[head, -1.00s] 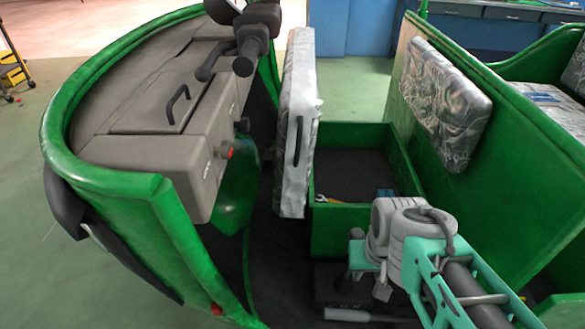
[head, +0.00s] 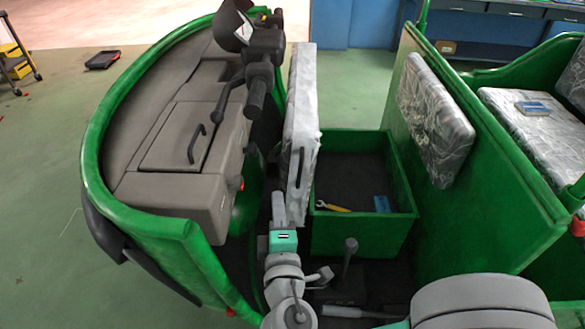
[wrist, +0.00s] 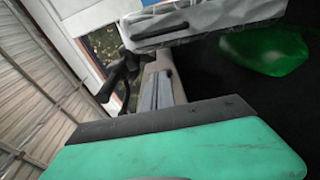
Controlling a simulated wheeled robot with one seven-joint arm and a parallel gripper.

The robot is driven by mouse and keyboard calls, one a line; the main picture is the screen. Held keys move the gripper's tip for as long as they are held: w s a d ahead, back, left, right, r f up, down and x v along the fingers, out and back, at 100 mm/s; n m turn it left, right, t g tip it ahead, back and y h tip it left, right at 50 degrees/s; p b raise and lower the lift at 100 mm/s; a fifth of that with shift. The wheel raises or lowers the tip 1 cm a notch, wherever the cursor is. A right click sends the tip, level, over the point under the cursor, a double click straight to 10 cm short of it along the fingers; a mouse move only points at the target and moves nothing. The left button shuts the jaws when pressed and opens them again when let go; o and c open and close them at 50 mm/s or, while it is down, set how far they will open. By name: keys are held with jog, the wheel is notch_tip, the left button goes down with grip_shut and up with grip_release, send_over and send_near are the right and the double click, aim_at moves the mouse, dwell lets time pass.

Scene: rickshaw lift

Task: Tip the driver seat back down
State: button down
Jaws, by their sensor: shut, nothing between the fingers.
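The driver seat (head: 303,125) stands tipped up on edge at the front of the green seat box (head: 365,232). It is wrapped in clear plastic and has a black handle (head: 299,166) on its narrow side. In the wrist view, the seat (wrist: 225,17) and its handle (wrist: 165,34) show at the top. My gripper (head: 278,200) is shut and empty, low at the seat's left, dashboard side. Its fingers show in the wrist view (wrist: 155,90). I cannot tell whether they touch the seat.
The handlebar (head: 259,75) and grey dashboard (head: 175,140) stand close on the left. The open box holds a yellow wrench (head: 333,207) and a blue item (head: 382,204). A green partition with a wrapped backrest (head: 435,122) rises on the right. Levers (head: 349,252) stand from the floor.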

aim_at(291, 161)
jog(key=w+p, duration=0.2)
jog(key=w, duration=0.1)
jog(key=w+d+p, duration=0.1)
jog(key=w+p, duration=0.1)
jog(key=w, duration=0.1)
jog(key=w+p, duration=0.2)
jog(key=w, duration=0.1)
jog(key=shift+w+d+f, duration=0.15)
jog(key=shift+w+d, duration=0.05)
jog(key=shift+d, duration=0.2)
jog(key=shift+s+d, duration=0.15)
jog(key=shift+d, duration=0.35)
